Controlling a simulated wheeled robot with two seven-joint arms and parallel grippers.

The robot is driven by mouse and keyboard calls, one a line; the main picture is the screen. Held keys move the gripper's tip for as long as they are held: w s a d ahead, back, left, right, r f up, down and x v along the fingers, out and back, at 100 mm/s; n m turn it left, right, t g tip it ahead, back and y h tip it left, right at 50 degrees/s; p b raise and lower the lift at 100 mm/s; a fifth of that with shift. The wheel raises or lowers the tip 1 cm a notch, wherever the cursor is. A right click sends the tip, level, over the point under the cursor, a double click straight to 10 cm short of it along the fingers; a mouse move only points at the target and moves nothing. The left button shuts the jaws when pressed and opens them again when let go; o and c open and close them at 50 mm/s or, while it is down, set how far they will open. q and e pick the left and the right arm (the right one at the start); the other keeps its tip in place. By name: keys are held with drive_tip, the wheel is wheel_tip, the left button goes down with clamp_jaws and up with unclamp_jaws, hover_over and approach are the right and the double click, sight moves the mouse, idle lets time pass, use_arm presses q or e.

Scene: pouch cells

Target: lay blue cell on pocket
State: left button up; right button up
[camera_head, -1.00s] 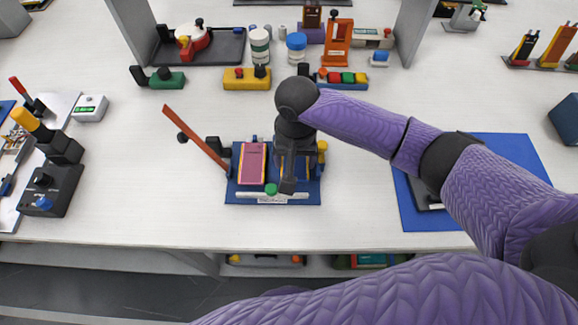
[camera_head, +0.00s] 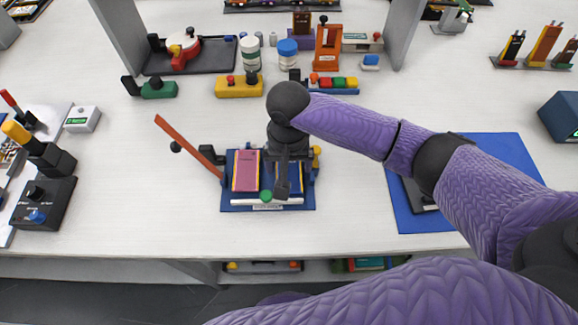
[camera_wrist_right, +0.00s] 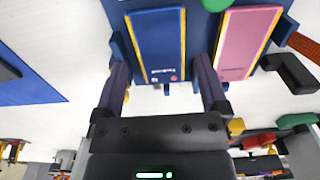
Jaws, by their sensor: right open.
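A blue cell (camera_wrist_right: 158,45) with yellow side stripes lies flat on the right-hand pocket, as the head view shows it, of the blue fixture (camera_head: 228,204). Part of the cell shows beside my gripper in the head view (camera_head: 295,178). A pink cell (camera_head: 245,172) with yellow stripes lies on the other pocket; it is also in the wrist view (camera_wrist_right: 247,40). My right gripper (camera_head: 282,190) is over the blue cell. In the wrist view its fingers (camera_wrist_right: 163,82) are apart, one on each side of the cell, with gaps visible. My left gripper is not in view.
An orange lever (camera_head: 190,147) rises at the fixture's left. A green knob (camera_head: 266,196) sits at its front edge. A blue mat (camera_head: 412,217) lies to the right under my arm. Bottles, a black tray (camera_head: 215,62) and small devices stand behind.

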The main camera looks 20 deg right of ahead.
sight(289, 176)
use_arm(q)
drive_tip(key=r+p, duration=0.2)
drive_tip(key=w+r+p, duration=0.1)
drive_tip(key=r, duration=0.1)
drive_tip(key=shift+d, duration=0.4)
use_arm(e)
wheel_tip(289, 176, up, 9)
